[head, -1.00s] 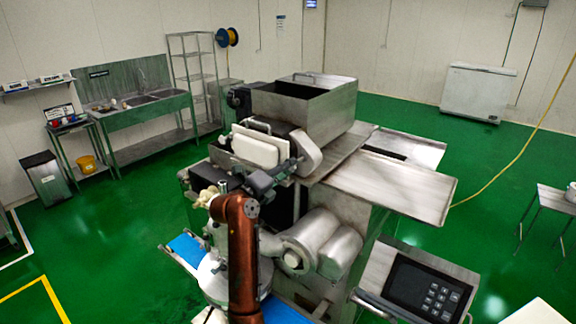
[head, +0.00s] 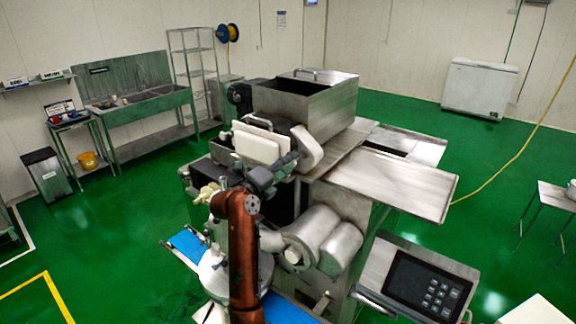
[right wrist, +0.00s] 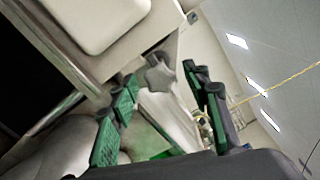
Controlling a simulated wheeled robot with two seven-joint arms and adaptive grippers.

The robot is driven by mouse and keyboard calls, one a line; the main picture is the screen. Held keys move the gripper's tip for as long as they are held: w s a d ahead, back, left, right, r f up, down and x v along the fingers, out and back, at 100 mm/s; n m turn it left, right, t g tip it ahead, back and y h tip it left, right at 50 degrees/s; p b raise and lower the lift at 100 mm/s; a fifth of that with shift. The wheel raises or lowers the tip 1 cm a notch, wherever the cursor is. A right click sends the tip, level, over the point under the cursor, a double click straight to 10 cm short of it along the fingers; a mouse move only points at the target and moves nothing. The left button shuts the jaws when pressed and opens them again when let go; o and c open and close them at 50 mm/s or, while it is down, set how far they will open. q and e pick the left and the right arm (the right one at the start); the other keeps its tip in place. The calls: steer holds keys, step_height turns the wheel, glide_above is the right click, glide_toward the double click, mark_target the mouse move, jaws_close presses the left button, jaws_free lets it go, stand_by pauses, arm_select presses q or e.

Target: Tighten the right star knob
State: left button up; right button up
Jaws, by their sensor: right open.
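The star knob (right wrist: 160,74) is a grey, lobed knob in the right wrist view, beside the machine's pale panel. My right gripper (right wrist: 161,84) is open, with one green-padded finger to each side of the knob in that view. The fingers look apart from it; I cannot tell how far it reaches between them. In the head view my right gripper (head: 273,174) is at the front of the machine, just below the white plate (head: 262,146). The knob cannot be made out there, seemingly hidden by the gripper. My left gripper is not in view.
The steel hopper (head: 303,100) rises behind the gripper, and a flat steel tray (head: 393,186) juts out to the right. Rounded metal housings (head: 313,232) lie below. A control panel (head: 423,286) stands at the front right, and a blue belt (head: 188,243) runs below left.

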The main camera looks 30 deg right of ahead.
steer(key=v, duration=0.7)
steer(key=shift+a, duration=0.25)
steer(key=shift+s, duration=0.1)
